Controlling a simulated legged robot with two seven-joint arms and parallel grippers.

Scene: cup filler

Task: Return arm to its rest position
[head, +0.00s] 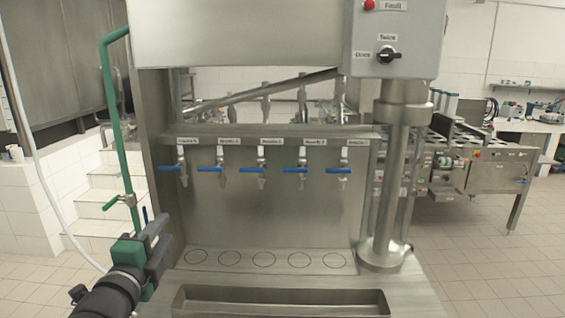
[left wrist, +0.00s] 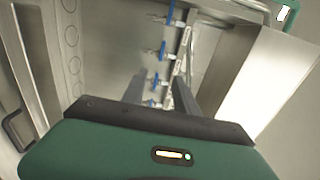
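My left gripper (head: 164,232) is at the lower left of the head view, in front of the left edge of the steel cup filler (head: 270,218). Its dark fingers are apart with nothing between them; they also show apart in the left wrist view (left wrist: 160,80). It touches none of the taps. The filler has a row of several taps with blue handles (head: 261,171). They also show in the left wrist view (left wrist: 160,50). My right gripper is in neither view.
Below the taps is a steel ledge (head: 315,270) with marked circles and no cups on it. A drip trough (head: 280,303) lies in front. A green pipe (head: 120,130) rises at the left. A thick steel column (head: 393,185) stands at the right, under a control box (head: 415,45).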

